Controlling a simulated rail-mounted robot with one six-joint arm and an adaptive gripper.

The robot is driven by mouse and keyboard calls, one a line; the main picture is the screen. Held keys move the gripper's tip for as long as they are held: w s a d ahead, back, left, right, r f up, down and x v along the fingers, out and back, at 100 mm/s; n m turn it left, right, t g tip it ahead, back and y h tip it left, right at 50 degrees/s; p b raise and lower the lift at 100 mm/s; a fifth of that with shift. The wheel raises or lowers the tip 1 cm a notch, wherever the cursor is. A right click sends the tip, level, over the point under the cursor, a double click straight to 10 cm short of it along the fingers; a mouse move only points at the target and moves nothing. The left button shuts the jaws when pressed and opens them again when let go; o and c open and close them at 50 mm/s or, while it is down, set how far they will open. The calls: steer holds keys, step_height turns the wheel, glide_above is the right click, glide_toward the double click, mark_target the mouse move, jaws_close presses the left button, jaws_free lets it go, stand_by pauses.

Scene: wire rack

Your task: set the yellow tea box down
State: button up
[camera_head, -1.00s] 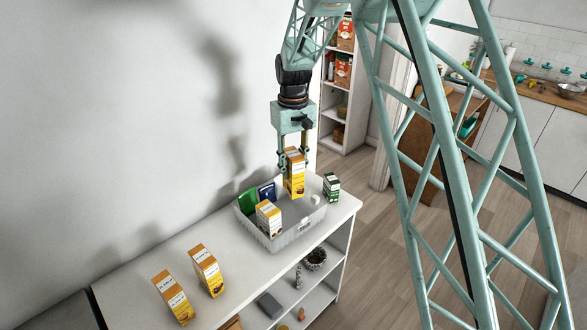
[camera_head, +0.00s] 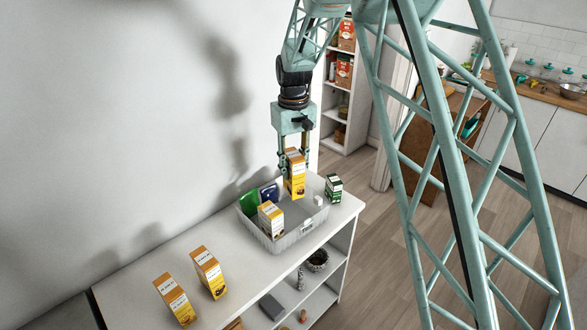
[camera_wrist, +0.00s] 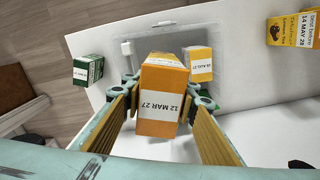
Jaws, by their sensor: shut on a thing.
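The yellow tea box (camera_head: 294,177) is held upright between the fingers of my gripper (camera_head: 296,154), above the far part of a grey basket. In the wrist view the yellow tea box (camera_wrist: 163,97) shows its top and a white label reading "12 MAR 27", with my gripper's fingers (camera_wrist: 163,105) on both sides. The basket (camera_head: 290,238) stands on the white shelf top (camera_head: 235,262). Whether the box's lower end touches anything is hidden.
Another yellow box (camera_head: 270,218), a green packet (camera_head: 248,204) and a blue packet (camera_head: 270,193) are in the basket. A dark green box (camera_head: 334,188) stands beside its far right end. Two yellow boxes (camera_head: 174,298) (camera_head: 209,272) stand at the near left, with bare shelf top between them and the basket.

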step_height(320, 180, down, 14)
steer(key=b, duration=0.7)
stand_by(0.9)
steer(key=shift+f+b, duration=0.6)
steer(key=shift+f, duration=0.1)
stand_by(2.0)
steer(key=o, duration=1)
steer(key=shift+r, duration=0.2)
steer(key=shift+r+p, duration=1.9)
steer(key=shift+r, duration=2.4)
